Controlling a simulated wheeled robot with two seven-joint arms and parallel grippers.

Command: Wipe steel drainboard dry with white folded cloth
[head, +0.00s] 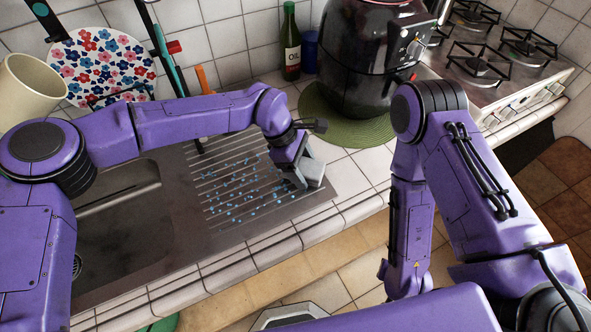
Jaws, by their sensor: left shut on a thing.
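The steel drainboard (222,172) is the ribbed part right of the sink, in the middle of the head view. Many blue water drops (245,192) are scattered over its ribs. My left gripper (301,177) reaches down over the drainboard's right end and is shut on a pale grey-white folded cloth (314,173). The cloth is low at the board's right edge, beside the drops; the gripper partly hides it, and I cannot tell whether it touches the steel. My right arm hangs at the right in front of the counter, and its gripper does not show.
The dark sink basin (120,220) lies left of the drainboard. A black air fryer (372,60) stands on a green round mat (318,117) behind it. A gas stove (500,65) is at the right.

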